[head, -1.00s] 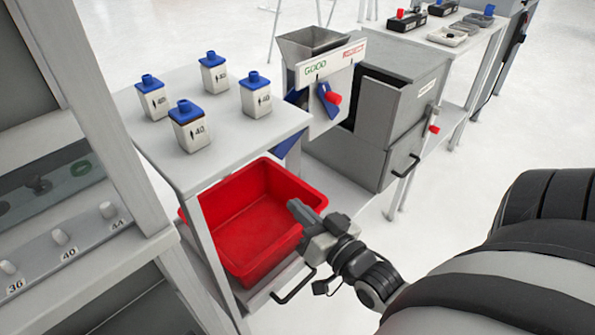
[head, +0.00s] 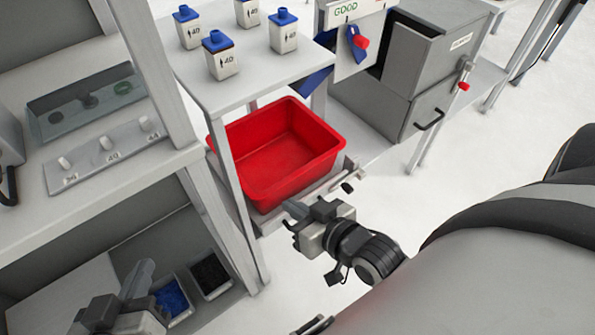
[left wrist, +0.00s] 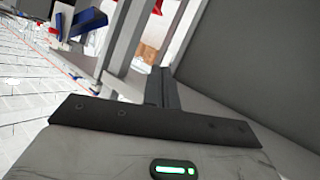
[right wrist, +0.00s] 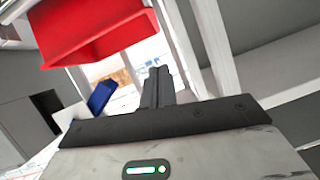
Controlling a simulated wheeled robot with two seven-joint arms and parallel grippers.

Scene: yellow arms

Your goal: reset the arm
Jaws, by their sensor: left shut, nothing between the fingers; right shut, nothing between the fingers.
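My right gripper (head: 296,208) is in the middle of the head view, just in front of the red bin's shelf. Its fingers are together and empty; they also show shut in the right wrist view (right wrist: 158,85). My left gripper (head: 140,278) is at the lower left of the head view, in front of the lower shelf. Its fingers are shut with nothing between them, as the left wrist view (left wrist: 161,86) also shows.
An empty red bin (head: 285,163) sits on a low shelf close to my right gripper. Blue-capped bottles (head: 220,55) stand on the table above. A grey machine (head: 425,70) is behind. Small trays (head: 210,273) lie near my left gripper.

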